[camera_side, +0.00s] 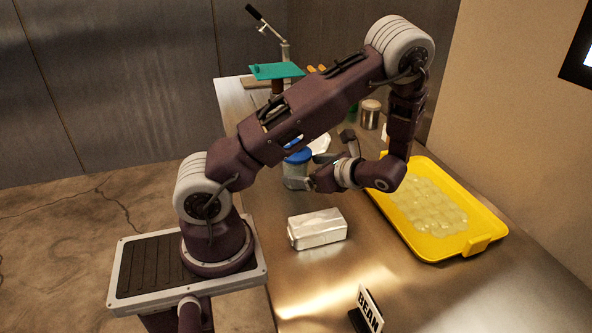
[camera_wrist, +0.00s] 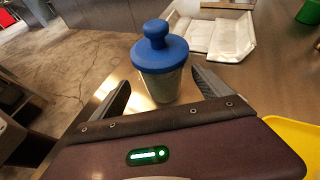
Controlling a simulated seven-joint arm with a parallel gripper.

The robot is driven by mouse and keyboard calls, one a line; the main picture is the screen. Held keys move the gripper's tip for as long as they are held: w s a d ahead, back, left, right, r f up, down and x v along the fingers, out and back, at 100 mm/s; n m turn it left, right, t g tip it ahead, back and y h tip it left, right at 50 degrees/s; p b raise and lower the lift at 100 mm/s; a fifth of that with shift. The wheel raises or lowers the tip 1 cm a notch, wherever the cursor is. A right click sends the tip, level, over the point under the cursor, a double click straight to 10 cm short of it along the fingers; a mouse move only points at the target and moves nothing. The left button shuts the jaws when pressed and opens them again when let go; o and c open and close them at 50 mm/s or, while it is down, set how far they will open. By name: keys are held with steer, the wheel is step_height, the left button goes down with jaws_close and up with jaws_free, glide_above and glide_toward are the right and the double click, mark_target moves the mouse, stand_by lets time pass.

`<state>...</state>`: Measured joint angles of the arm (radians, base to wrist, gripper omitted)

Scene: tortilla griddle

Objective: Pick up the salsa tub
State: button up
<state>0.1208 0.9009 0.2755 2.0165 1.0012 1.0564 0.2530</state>
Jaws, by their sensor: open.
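A tub with a blue knobbed lid and a clear-looking body, which I take for the salsa tub (camera_side: 296,172), stands upright on the steel counter. Its lid and body also show in the wrist view (camera_wrist: 158,60), top centre. My gripper (camera_side: 327,163) is open and empty, lying low beside the tub on its right. In the wrist view one finger is on each side of the tub's lower body, with the tub just ahead of the fingertips. I cannot tell whether a finger touches it. The tub's base is partly hidden by my gripper.
A silver foil-like block (camera_side: 317,228) lies in front of the tub. A yellow tray (camera_side: 484,245) of pale round pieces is at the right. An open white wrapper (camera_wrist: 214,37) lies behind the tub. The counter's left edge is near.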

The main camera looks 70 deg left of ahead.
steer(key=shift+s+a+m+y, duration=0.2)
steer(key=shift+a+m+y, duration=0.05)
steer(key=shift+m+y, duration=0.05)
steer(key=x, duration=0.6)
steer(key=shift+w+a+f, duration=0.1)
steer(key=shift+a+f, duration=0.25)
steer(key=c, duration=1.7)
steer(key=shift+o, duration=0.2)
step_height(320, 180, up, 10)
steer(key=shift+r, duration=0.1)
steer(key=o, duration=1)
steer(key=c, duration=1.1)
